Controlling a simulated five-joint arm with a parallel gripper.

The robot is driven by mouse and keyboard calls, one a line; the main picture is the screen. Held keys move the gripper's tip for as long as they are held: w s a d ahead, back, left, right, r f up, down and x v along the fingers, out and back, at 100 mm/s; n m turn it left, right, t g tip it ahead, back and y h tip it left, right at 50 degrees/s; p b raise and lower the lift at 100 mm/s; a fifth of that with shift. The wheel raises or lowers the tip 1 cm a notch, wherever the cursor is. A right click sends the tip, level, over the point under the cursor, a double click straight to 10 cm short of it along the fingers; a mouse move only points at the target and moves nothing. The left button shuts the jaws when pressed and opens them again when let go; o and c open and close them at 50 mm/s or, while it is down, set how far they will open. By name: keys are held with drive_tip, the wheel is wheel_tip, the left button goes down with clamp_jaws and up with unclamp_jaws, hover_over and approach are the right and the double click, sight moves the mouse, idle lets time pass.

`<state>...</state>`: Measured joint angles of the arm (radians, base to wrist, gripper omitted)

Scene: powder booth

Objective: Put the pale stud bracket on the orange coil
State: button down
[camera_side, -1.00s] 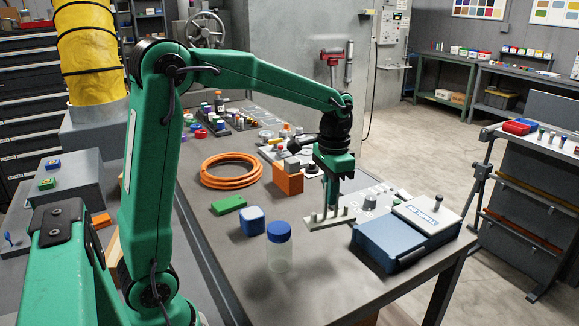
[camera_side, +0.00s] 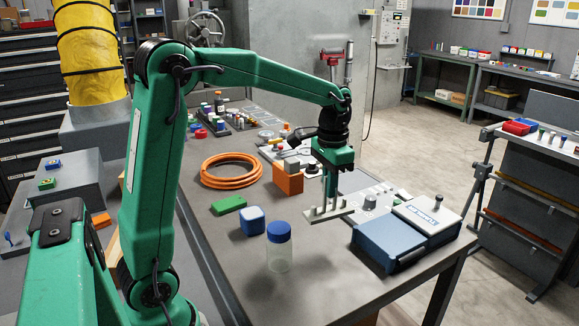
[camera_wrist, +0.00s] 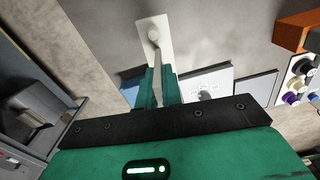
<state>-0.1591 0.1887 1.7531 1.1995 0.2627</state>
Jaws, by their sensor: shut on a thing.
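An orange block (camera_side: 288,182) stands between the coil and my gripper. A green block (camera_side: 229,205), a blue-and-white box (camera_side: 253,221) and a clear jar with a blue lid (camera_side: 279,247) stand in front. A blue case (camera_side: 389,242) is close on the right.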

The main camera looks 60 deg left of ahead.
drive_tip(key=s+a+r+n, duration=0.2)
drive_tip(key=a+n, duration=0.3)
drive_tip(key=a, duration=1.2)
drive_tip(key=s+a+r+n, duration=0.25)
drive_tip(key=a+n, duration=0.25)
drive_tip(key=a, duration=1.3)
drive_tip(key=shift+s+a+f, duration=0.9)
drive_tip(key=shift+a+f, duration=0.8)
drive_tip(key=shift+f, duration=0.1)
drive_tip(key=shift+s+a+f, duration=0.85)
drive_tip(key=shift+a+f, duration=0.8)
drive_tip(key=shift+f, duration=0.2)
drive_tip(key=shift+s+a+f, duration=0.9)
drive_tip(key=shift+a+f, duration=0.8)
drive_tip(key=shift+f, duration=0.1)
drive_tip(key=shift+f, duration=0.15)
drive_tip(key=c, duration=1.6)
unclamp_jaws()
drive_tip(key=shift+o, duration=0.2)
